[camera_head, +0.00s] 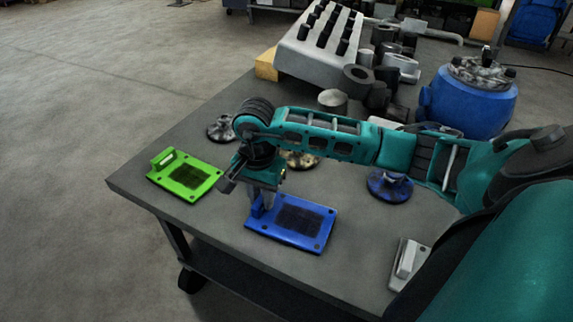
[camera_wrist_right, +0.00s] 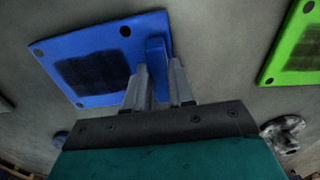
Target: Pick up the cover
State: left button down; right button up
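A blue rectangular cover (camera_head: 315,226) with a dark textured centre and a raised handle lies flat on the table near its front edge. My right gripper (camera_head: 262,203) points down at the cover's left end. In the right wrist view its fingers (camera_wrist_right: 160,78) stand apart on either side of the blue handle (camera_wrist_right: 156,50). Whether they press on it cannot be told. A green cover (camera_head: 197,181) with a similar handle lies to the left, and a grey one (camera_head: 408,262) lies at the right near the front edge. My left gripper is not in view.
Round metal parts (camera_head: 222,128) (camera_head: 390,187) lie on the grey table (camera_head: 205,232) around my arm. A blue drum-shaped housing (camera_head: 473,103), dark cylinders and a grey engine block (camera_head: 315,55) stand farther back. The table between the green and blue covers is clear.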

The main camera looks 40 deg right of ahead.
grip_shut()
jog(key=shift+r, duration=0.1)
dwell(0.3)
